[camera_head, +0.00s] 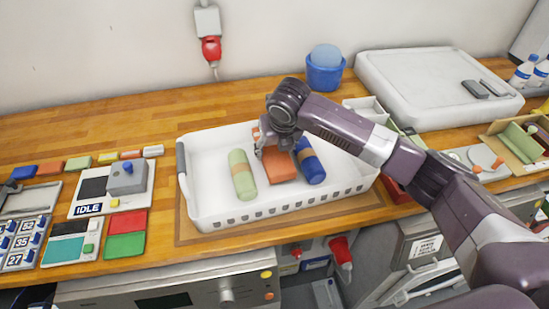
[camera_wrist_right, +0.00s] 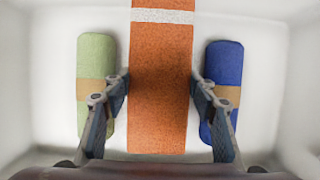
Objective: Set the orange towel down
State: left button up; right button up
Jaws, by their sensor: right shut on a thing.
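The orange towel (camera_head: 281,168) is in the white basket (camera_head: 205,205), between a green rolled towel (camera_head: 242,175) and a blue rolled towel (camera_head: 309,162). My right gripper (camera_head: 262,150) reaches down over it from above. In the right wrist view the orange towel (camera_wrist_right: 160,115) runs between the fingers of my right gripper (camera_wrist_right: 160,85), which are shut on its two sides. A pale stripe crosses its upper part. The green roll (camera_wrist_right: 97,60) and blue roll (camera_wrist_right: 223,60) lie just outside the fingers. Whether the towel touches the basket floor cannot be told. My left gripper is not in view.
A blue bucket (camera_head: 325,72) stands behind the basket, and a large white lidded box (camera_head: 435,80) stands at the back right. An IDLE device (camera_head: 108,190) and coloured pads (camera_head: 125,232) lie to the left. My right arm crosses the right side.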

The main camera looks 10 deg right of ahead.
aim_at(275, 157)
notch_tip(275, 157, down, 4)
jog(key=shift+f+p, duration=0.15)
jog(key=shift+p, duration=0.25)
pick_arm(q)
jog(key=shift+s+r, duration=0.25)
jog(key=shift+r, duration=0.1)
pick_arm(e)
jog(key=o, duration=1.2)
jog(key=shift+c, duration=0.2)
pick_arm(q)
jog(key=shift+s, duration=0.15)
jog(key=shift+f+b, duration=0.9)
jog(key=shift+b, duration=0.05)
pick_arm(e)
jog(key=v, duration=1.2)
